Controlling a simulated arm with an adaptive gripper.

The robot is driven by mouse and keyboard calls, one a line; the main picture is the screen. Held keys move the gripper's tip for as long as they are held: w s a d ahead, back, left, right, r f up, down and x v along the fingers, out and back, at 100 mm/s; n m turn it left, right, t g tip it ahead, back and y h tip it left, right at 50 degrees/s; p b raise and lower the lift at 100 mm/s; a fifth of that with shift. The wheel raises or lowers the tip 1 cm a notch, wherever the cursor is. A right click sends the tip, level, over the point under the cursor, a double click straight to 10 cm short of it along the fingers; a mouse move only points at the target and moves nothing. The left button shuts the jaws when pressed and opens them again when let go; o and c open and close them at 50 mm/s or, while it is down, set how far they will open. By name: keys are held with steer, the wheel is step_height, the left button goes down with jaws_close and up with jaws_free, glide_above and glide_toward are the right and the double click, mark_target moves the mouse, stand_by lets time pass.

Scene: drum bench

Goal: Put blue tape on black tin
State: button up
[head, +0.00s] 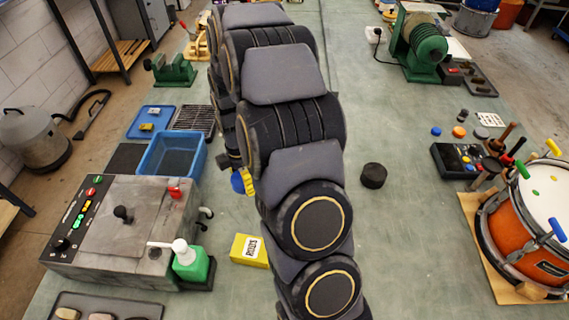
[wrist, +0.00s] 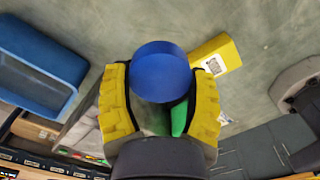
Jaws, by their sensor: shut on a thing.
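The blue tape (wrist: 159,72) is a round blue disc between the two yellow fingers of my gripper (wrist: 161,78) in the wrist view. My gripper is shut on it. In the head view the tape (head: 237,182) shows partly at the left edge of my arm, beside a yellow finger of my gripper (head: 248,184); the arm hides the rest. The black tin (head: 373,175) is a short dark cylinder on the bench, right of my arm and apart from the gripper. Its top looks bare. I cannot make it out in the wrist view.
A blue bin (head: 172,153) and a grey control box (head: 125,232) stand left of my gripper. A green bottle (head: 191,262) and a yellow box (head: 249,250) stand nearer. An orange drum (head: 530,232) is at the right. The bench around the tin is clear.

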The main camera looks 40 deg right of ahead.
steer(key=s+d+r+m, duration=0.2)
steer(key=s+d+m, duration=0.3)
steer(key=s+d, duration=0.5)
steer(key=s+d+r+m, duration=0.2)
steer(key=s+d+m, duration=0.3)
steer(key=s+d, duration=0.55)
glide_above(375, 171)
steer(key=f, duration=0.9)
steer(key=shift+s+a, duration=0.15)
steer(key=shift+a, duration=0.2)
steer(key=shift+d+f, duration=0.3)
steer(key=shift+f, duration=1.6)
